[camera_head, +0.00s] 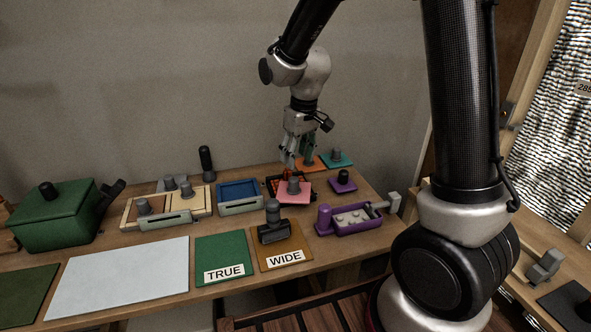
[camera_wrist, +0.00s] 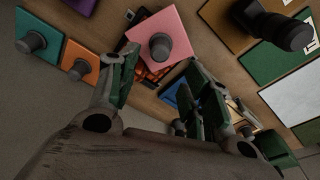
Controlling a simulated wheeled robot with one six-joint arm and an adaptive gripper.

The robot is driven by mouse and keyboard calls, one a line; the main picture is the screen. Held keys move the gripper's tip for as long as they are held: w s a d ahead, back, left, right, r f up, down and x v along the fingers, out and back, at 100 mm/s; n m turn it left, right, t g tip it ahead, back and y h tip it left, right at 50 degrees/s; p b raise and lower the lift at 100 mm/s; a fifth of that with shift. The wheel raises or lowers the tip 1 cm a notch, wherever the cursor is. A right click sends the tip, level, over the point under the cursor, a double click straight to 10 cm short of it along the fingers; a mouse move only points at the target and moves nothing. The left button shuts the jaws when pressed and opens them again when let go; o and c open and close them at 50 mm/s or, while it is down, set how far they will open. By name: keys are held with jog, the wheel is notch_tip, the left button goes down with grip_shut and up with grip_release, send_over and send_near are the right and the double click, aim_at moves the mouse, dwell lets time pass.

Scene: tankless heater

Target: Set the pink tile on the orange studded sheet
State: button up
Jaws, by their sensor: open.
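The pink tile (camera_head: 301,195) with a grey knob lies on the table near the back right. It also shows at the top middle of the wrist view (camera_wrist: 175,25). A dark sheet with orange studs (camera_wrist: 151,74), likely the orange studded sheet, shows partly from under the tile's edge; the tile hides much of it. I cannot tell whether the tile sits flat on it. In the head view this sheet (camera_head: 272,183) shows behind and left of the tile. My gripper (camera_head: 299,163) is open and empty above and behind the tile, its fingers apart from the knob.
An orange tile (camera_wrist: 78,61), a teal tile (camera_wrist: 40,22) and a purple tile (camera_head: 342,187) with knobs lie nearby. A purple tray (camera_head: 350,224) stands front right, a blue tray (camera_head: 239,193) left.

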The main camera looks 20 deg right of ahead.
jog(key=s+d+r+m+t, duration=0.1)
jog(key=s+d+r+m, duration=0.1)
jog(key=s+d+r, duration=0.75)
jog(key=s+d+r+m, duration=0.1)
jog(key=s+d+r, duration=0.1)
jog(key=s, duration=0.6)
jog(key=s+d+r+m+t, duration=0.1)
jog(key=s+d+r, duration=0.1)
jog(key=s, duration=0.5)
jog(key=shift+s+d+r+m+t+h, duration=0.3)
jog(key=shift+s+d+r+h, duration=0.1)
jog(key=shift+r, duration=0.2)
jog(key=shift+w, duration=0.1)
